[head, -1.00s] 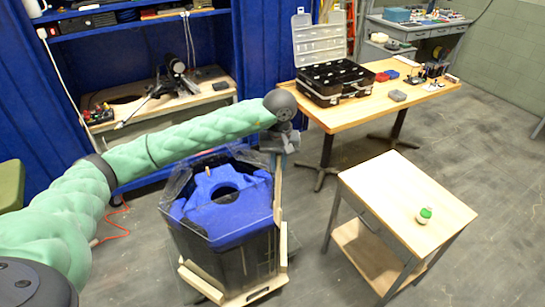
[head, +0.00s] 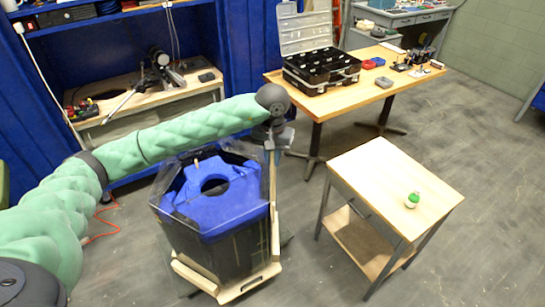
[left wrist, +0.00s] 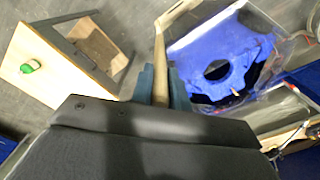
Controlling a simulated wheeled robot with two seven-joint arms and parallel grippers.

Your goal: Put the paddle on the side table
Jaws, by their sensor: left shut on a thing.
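My left gripper (head: 273,146) is at the right edge of the tank in the head view. It is shut on the paddle's wooden shaft (head: 272,185), which runs downward along the tank's right side. In the left wrist view the shaft (left wrist: 160,72) passes between the blue-grey fingers (left wrist: 160,86); the paddle's far end is not clear. The side table (head: 365,168) stands to the right of the gripper, with a light wood top and a lower shelf. It also shows at the left of the left wrist view (left wrist: 62,82). My right gripper is out of view.
The clear-walled tank (head: 180,235) with a blue insert (head: 222,210) stands beside the gripper. A small green and white object (head: 412,200) sits near the side table's right edge. A workbench (head: 345,97) with an open black case (head: 320,70) is behind. The rest of the side tabletop is clear.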

